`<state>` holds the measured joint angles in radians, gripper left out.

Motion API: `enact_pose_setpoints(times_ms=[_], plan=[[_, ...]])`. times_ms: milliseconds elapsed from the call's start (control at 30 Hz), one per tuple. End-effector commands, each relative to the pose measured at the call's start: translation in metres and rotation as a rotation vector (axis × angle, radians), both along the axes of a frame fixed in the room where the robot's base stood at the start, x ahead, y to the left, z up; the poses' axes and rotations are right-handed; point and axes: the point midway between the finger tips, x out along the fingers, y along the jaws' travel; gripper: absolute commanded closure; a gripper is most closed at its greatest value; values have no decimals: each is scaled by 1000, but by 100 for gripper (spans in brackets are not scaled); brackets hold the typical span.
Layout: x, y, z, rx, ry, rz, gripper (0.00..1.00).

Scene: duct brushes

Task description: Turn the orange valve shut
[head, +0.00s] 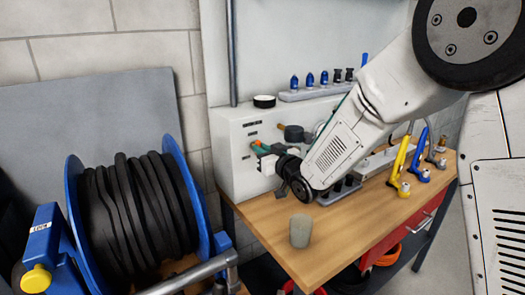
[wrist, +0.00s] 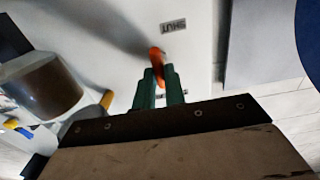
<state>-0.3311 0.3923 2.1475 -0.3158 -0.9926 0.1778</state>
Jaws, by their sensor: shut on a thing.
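The orange valve (wrist: 156,58) is a small orange lever on the face of a white box (head: 228,172). In the wrist view its end shows between the two green fingertips of my gripper (wrist: 160,84). My gripper (head: 259,149) is shut on the valve, with a finger on each side of the lever. A label reading SHUT (wrist: 173,26), upside down in the wrist view, sits on the box close to the lever's tip. In the head view my gripper and wrist hide most of the lever. The lower part of the lever is hidden between the fingers.
A dark round knob (head: 293,132) sticks out of the box near my gripper. A grey cylinder (head: 300,230) stands on the wooden bench (head: 335,235). Yellow (head: 400,160) and blue (head: 421,150) tools stand at the bench's right. A blue hose reel (head: 75,175) stands left.

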Motion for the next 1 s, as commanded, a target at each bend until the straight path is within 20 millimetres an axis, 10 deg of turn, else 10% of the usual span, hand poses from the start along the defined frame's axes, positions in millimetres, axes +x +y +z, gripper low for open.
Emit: enact_pose_setpoints(times_ms=[1000], plan=[[2, -3, -2, 577, 390, -1, 100]])
